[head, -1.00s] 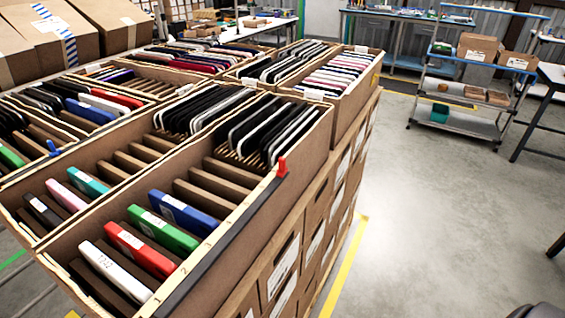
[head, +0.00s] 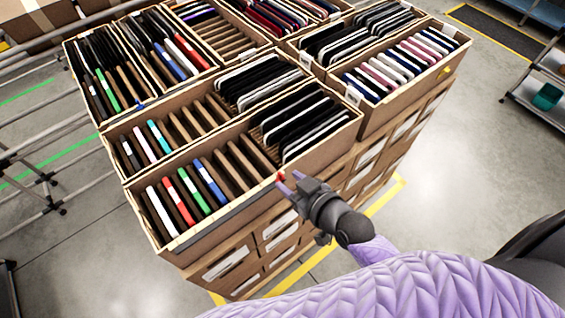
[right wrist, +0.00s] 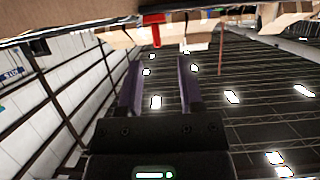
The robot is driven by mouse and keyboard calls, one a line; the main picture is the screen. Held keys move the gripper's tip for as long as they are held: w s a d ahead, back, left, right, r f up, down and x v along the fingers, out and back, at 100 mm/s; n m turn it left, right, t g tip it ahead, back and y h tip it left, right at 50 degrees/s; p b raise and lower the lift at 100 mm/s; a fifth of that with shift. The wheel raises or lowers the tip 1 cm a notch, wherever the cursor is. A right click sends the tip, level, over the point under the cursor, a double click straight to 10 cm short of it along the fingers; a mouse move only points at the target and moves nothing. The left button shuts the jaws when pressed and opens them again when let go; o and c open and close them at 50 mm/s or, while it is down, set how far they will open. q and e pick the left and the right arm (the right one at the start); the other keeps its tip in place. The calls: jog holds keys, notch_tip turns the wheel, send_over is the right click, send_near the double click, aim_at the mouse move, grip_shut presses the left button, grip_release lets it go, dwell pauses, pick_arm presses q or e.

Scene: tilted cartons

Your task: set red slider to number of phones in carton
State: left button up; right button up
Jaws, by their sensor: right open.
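The red slider (head: 281,176) stands at the right end of a dark strip (head: 225,214) along the front rim of the nearest carton (head: 330,139). That carton holds white, red, green and blue slabs at its left, empty slots in the middle, and several dark and white-edged phones (head: 305,115) packed at its right. My right gripper (head: 289,182) is open and empty, with its purple fingers pointing at the slider. In the right wrist view the slider (right wrist: 152,30) shows beyond the fingertips (right wrist: 160,65), roughly between them, apparently apart from them. My left gripper is out of view.
Other cartons with slabs and phones adjoin behind and beside; one at the right (head: 404,85) has a yellow slider (head: 446,71) on its rim. The cartons rest on stacked boxes (head: 275,237). Open floor (head: 450,150) lies at the right, with a shelf cart (head: 535,95) beyond.

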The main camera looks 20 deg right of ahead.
aim_at(282, 174)
jog(key=x, duration=0.4)
jog(key=shift+w+d+f, duration=0.15)
jog(key=shift+w, duration=0.25)
grip_shut()
dwell(1.0)
